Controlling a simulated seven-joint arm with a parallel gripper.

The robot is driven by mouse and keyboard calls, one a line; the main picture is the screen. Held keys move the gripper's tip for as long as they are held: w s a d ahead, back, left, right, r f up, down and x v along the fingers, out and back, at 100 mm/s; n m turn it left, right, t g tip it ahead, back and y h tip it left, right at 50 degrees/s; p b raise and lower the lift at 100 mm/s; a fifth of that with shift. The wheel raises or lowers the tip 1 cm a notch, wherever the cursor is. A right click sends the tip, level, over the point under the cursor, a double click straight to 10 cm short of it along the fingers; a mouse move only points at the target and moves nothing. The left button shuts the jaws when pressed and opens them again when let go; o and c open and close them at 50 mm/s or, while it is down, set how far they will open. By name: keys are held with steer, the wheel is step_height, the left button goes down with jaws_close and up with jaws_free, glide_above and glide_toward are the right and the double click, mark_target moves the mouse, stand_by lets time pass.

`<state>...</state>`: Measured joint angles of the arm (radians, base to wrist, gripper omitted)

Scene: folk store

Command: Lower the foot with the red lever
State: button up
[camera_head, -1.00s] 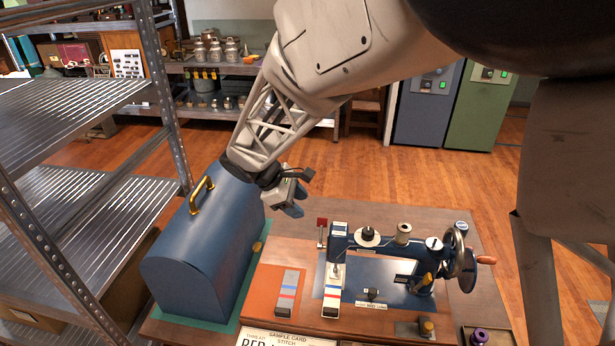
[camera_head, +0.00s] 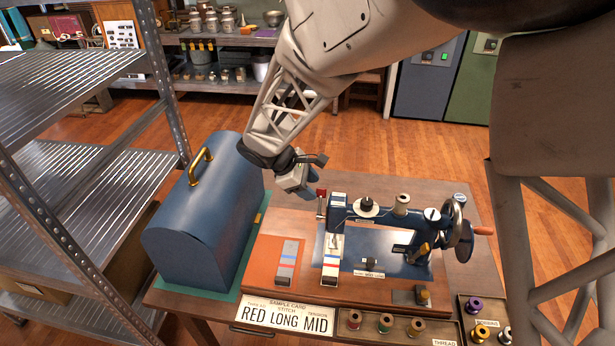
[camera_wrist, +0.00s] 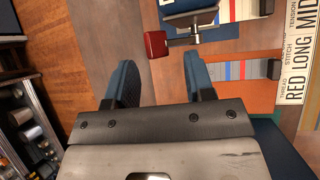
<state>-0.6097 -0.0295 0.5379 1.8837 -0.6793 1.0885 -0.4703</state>
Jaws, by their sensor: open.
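The blue sewing machine (camera_head: 375,214) stands on its wooden base on the table. Its red lever (camera_head: 321,193) sticks out at the left end of the head; it also shows in the wrist view (camera_wrist: 157,44), just beyond the fingertips. A striped fabric strip (camera_head: 333,256) lies under the head; I cannot tell whether the foot touches it. My gripper (camera_head: 308,196) is close to the left of the red lever, and in the wrist view its two blue fingers (camera_wrist: 157,75) are spread apart with nothing between them. The lever lies ahead of the gap, apart from both fingers.
A blue domed case (camera_head: 207,230) with a brass handle stands left of the machine. A second striped strip (camera_head: 288,262) lies on an orange patch. A sample card (camera_head: 285,318) and a thread tray (camera_head: 385,341) sit at the front. A metal shelf (camera_head: 75,170) fills the left.

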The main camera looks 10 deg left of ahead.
steer(key=shift+x, duration=0.85)
steer(key=shift+f, duration=0.1)
steer(key=shift+s, duration=0.2)
